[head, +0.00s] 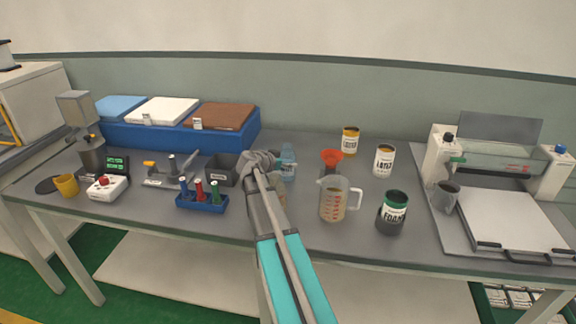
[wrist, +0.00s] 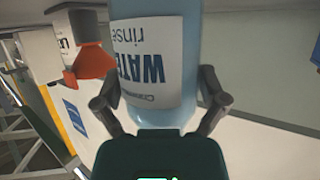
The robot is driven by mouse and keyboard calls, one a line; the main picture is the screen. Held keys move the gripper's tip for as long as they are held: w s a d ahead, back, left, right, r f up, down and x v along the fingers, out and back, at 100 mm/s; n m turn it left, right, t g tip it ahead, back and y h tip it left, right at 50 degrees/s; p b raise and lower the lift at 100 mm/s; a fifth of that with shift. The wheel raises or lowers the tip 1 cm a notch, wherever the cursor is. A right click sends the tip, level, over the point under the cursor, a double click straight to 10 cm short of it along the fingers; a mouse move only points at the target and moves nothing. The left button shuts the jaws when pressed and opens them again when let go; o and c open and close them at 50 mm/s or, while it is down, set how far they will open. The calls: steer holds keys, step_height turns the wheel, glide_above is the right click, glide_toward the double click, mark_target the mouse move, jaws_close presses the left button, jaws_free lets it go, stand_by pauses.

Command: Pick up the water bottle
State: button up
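The water bottle (head: 288,164) is pale blue and stands upright on the workbench near the middle in the head view, partly hidden by my gripper (head: 264,160). In the wrist view the bottle (wrist: 158,50) fills the middle, with its white "WATER rinse" label upside down. My gripper (wrist: 160,98) has one finger on each side of the bottle there. The fingers look spread around it, very close to its sides, and firm contact does not show.
A grey bin (head: 220,171) and a blue rack (head: 203,205) of coloured-handled tools sit to the left. The bench top (head: 300,224) is clear in front.

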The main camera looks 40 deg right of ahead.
steer(key=shift+c, duration=1.4)
steer(key=shift+r+p, duration=0.55)
steer(key=shift+p, duration=0.05)
steer(key=shift+r+p, duration=4.1)
steer(key=shift+r+p, duration=0.3)
